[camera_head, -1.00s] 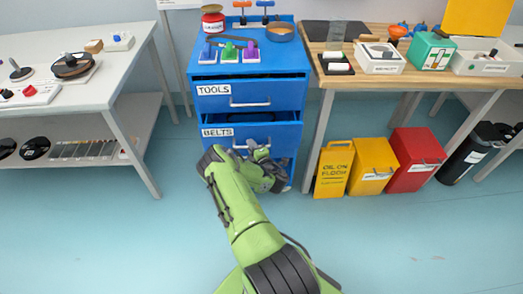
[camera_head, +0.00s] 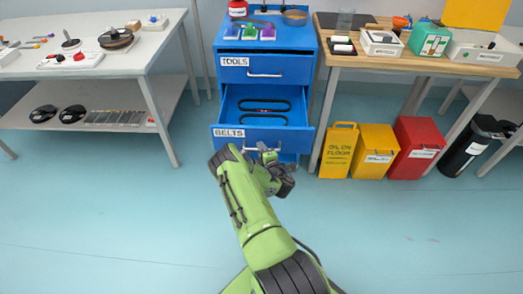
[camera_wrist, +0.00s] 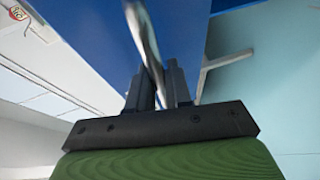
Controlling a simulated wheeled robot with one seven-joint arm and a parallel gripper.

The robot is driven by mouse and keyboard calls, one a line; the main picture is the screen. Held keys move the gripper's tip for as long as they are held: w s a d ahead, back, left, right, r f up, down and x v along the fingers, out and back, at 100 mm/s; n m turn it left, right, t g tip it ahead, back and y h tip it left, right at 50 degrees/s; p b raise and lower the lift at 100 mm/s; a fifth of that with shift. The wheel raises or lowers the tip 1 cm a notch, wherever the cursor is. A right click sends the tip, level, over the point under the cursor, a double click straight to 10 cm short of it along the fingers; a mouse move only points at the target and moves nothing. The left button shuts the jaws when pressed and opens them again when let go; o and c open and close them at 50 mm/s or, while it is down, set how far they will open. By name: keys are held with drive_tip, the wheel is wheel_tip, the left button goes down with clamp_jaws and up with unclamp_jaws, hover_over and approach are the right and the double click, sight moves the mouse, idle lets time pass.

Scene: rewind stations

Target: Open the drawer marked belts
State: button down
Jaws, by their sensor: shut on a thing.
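The drawer marked BELTS (camera_head: 262,133) is in the blue cabinet, under the drawer marked TOOLS (camera_head: 290,64). The belts drawer stands well pulled out, and black belts (camera_head: 264,107) lie inside it. My gripper (camera_head: 268,156) is at the front of this drawer, at its handle. In the wrist view my gripper (camera_wrist: 160,88) has its two dark fingers shut on the metal handle (camera_wrist: 143,35), which passes between them. In the head view my wrist hides part of the handle.
A yellow oil-on-floor sign (camera_head: 339,150), a yellow bin (camera_head: 376,152) and a red bin (camera_head: 416,148) stand right of the cabinet. A white table (camera_head: 150,55) is at the left and a wooden bench (camera_head: 455,62) at the right. The floor in front is clear.

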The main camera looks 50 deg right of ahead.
drive_tip(key=shift+s+a, duration=0.2)
drive_tip(key=shift+a, duration=0.05)
drive_tip(key=c, duration=1.1)
unclamp_jaws()
drive_tip(key=p+v, duration=1.4)
drive_tip(key=v, duration=0.1)
drive_tip(key=shift+s+a+r+p, duration=0.1)
drive_tip(key=shift+s+r+p, duration=0.05)
drive_tip(key=shift+s+p, duration=0.15)
